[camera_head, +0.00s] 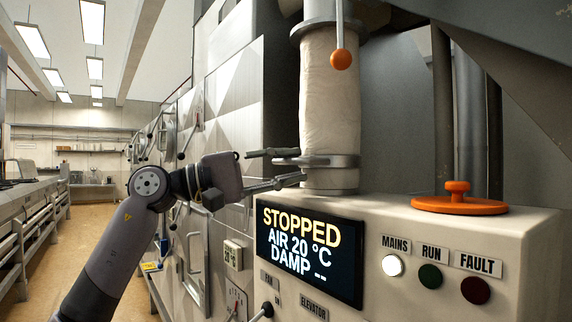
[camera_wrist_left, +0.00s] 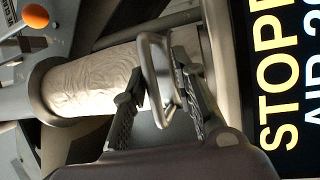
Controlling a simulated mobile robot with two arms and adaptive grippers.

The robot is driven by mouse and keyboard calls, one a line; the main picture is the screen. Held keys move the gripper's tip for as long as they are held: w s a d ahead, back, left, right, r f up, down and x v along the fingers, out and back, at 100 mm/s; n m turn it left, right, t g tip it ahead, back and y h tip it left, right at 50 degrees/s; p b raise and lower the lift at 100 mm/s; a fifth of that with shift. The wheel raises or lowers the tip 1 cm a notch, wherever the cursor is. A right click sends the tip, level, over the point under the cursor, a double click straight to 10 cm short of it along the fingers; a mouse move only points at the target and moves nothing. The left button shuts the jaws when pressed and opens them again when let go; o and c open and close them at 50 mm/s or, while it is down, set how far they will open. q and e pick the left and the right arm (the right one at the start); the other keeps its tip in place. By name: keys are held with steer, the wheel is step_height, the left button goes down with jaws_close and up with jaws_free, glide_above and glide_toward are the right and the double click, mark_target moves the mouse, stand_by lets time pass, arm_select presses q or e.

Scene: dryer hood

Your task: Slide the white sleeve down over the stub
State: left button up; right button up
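The white sleeve (camera_head: 329,90) hangs upright and wrinkled below a grey metal collar. A metal ring (camera_head: 340,161) with a loop handle (camera_wrist_left: 152,72) circles its lower end. A pale stub (camera_head: 331,181) shows just below the ring, on top of the cream cabinet; how far the sleeve overlaps it is hidden. My left gripper (camera_head: 300,164) is at the ring's left side, fingers apart above and below. In the left wrist view my left gripper (camera_wrist_left: 160,68) has its fingers on either side of the loop handle, with visible gaps. My right gripper is not in view.
A display (camera_head: 310,253) reading STOPPED, AIR 20 °C, DAMP is just below the gripper. An orange knobbed lid (camera_head: 458,201) sits on the cabinet top at right. An orange ball (camera_head: 341,59) on a rod hangs before the sleeve. An open aisle lies at left.

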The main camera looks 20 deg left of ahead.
arm_select(q)
steer(key=shift+s+a+r, duration=0.1)
steer(key=shift+r, duration=0.05)
steer(key=v, duration=1.2)
stand_by(0.4)
